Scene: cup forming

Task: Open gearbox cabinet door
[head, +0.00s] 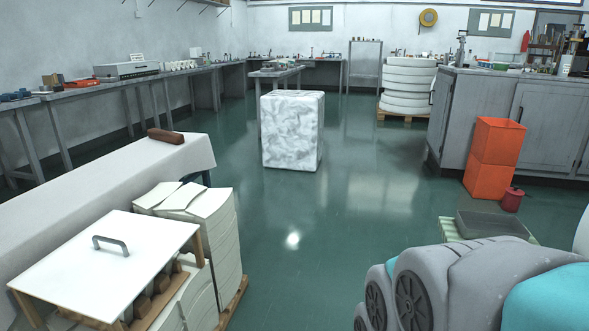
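A grey cabinet (478,110) with a worktop stands at the right, across the green floor. Its front door (550,128) looks shut, with a small dark handle (520,114) near its upper left edge. Another dark handle (432,97) shows on the cabinet's left end. No label is readable, so I cannot tell whether this is the gearbox cabinet. Orange bins (495,157) stand in front of part of the cabinet. My gripper is not in view.
A marbled white block (292,130) stands mid-floor. A white-covered table (95,190) and stacked white sheets (215,225) are at the left. Rounded grey and teal shapes (470,285) fill the lower right. A red can (512,199) sits near the bins.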

